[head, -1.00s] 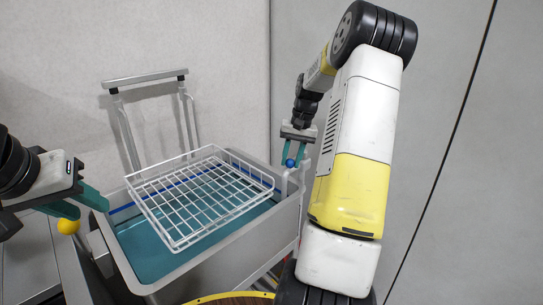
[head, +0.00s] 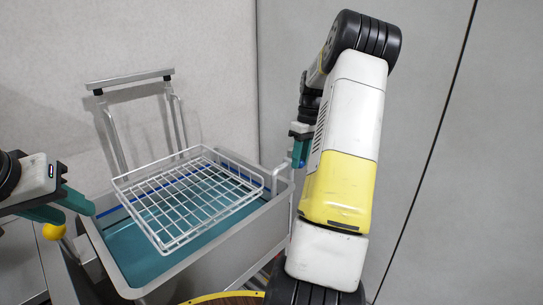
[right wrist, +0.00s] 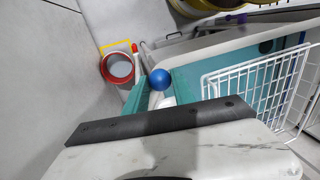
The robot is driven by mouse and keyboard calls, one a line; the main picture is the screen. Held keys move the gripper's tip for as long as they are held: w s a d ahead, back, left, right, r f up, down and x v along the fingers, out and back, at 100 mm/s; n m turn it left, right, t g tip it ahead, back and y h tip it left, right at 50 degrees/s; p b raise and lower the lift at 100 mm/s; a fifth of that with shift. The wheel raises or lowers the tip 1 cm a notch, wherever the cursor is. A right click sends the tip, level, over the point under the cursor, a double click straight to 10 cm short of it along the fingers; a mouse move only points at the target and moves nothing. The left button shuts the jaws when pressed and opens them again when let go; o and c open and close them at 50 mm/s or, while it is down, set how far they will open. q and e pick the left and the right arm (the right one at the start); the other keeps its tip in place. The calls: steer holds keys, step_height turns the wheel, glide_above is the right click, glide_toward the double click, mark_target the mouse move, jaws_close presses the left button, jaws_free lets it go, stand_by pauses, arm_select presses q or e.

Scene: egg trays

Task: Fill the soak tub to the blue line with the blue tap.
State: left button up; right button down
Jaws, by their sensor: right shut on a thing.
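The grey soak tub (head: 215,262) stands in the middle of the head view. A teal surface that looks like water (head: 135,250) lies inside it, below the blue line (head: 113,210) on the inner wall. The blue tap's round knob (right wrist: 160,79) is between the teal fingers in the right wrist view. My right gripper (head: 300,160) is shut on this knob at the tub's far right corner. In the head view the knob is mostly hidden by the fingers. My left gripper (head: 70,207) is open and empty, left of the tub.
A white wire basket (head: 165,243) sits across the tub's top and partly hides the inside. A yellow ball knob (head: 53,231) is below my left gripper. A metal handle frame (head: 130,79) rises behind the tub. A red-rimmed round container (right wrist: 117,68) shows in the right wrist view.

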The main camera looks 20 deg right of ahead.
steer(key=shift+w+d+r+n+g+h, duration=0.1)
steer(key=shift+w+d+n+g+h, duration=0.05)
steer(key=shift+d+n, duration=0.85)
steer(key=shift+w+d+f+n+g+h, duration=0.15)
steer(key=shift+d+n, duration=0.45)
steer(key=shift+n, duration=0.75)
steer(key=shift+w+d+r+n+g+h, duration=0.1)
steer(key=shift+w+d+r+n+g, duration=0.1)
steer(key=shift+d+n, duration=0.8)
steer(key=shift+a+n, duration=0.15)
steer(key=shift+n, duration=0.1)
steer(key=c, duration=1.2)
jaws_free()
steer(key=shift+o, duration=0.7)
steer(key=shift+s, duration=0.1)
step_height(320, 180, up, 8)
steer(key=w, duration=0.1)
steer(key=shift+w+d+f, duration=0.15)
steer(key=shift+d+f, duration=0.1)
steer(key=shift+d, duration=0.2)
